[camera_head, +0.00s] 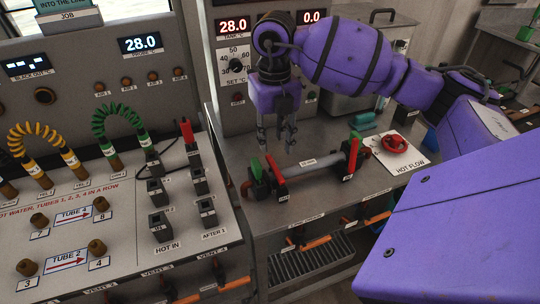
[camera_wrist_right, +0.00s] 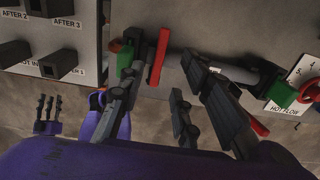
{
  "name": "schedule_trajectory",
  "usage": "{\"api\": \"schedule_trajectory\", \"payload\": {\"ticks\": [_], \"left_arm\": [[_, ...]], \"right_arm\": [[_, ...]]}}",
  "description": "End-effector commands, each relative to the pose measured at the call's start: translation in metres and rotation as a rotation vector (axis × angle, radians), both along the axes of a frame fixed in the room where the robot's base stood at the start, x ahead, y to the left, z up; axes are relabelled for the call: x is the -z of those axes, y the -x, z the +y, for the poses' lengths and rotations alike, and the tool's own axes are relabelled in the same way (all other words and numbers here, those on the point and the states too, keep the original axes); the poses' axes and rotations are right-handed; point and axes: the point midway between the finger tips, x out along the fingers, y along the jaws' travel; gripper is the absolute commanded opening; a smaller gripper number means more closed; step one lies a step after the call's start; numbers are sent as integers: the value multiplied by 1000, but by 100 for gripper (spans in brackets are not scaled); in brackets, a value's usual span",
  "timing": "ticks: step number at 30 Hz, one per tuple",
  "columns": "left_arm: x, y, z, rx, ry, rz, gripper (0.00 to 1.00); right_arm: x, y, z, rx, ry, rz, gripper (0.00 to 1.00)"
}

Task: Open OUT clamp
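A grey horizontal pipe (camera_head: 308,163) lies on the steel bench between two clamps. The left clamp (camera_head: 257,182) has green and black parts and a raised red lever (camera_head: 275,169). The right clamp (camera_head: 357,146) also has green parts and a red lever (camera_head: 352,157). The small clamp labels are too small to read, so I cannot tell which is OUT. My right gripper (camera_head: 277,146) is open and empty above the left clamp, fingers down. In the right wrist view its fingers (camera_wrist_right: 163,66) are spread around the left clamp's red lever (camera_wrist_right: 158,57), apparently without gripping it. My left gripper appears there (camera_wrist_right: 47,112), small and unclear.
A red valve wheel (camera_head: 395,143) sits on the HOT FLOW plate (camera_head: 406,158) at right. Black sockets (camera_head: 161,226) and coiled hoses (camera_head: 118,122) occupy the left panel. A control box with displays (camera_head: 235,26) stands behind. Orange-handled valves (camera_head: 316,242) line the bench front.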

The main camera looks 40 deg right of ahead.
Motion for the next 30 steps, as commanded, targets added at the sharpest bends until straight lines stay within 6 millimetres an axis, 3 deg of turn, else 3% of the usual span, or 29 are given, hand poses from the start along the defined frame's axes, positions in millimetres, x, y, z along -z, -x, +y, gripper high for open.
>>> {"api": "schedule_trajectory", "payload": {"ticks": [5, 12, 23, 30], "left_arm": [[4, 9, 3, 1, -5, 19, 40], [0, 4, -1, 2, 2, 11, 40], [0, 3, -2, 1, 4, 11, 40], [0, 3, -2, 1, 4, 10, 40]], "right_arm": [[30, 1, 1, 0, -3, 4, 31], [62, 0, 1, -3, -3, 1, 31], [71, 0, 1, -4, -4, 0, 31], [70, 0, 1, -4, -4, 0, 4]]}}
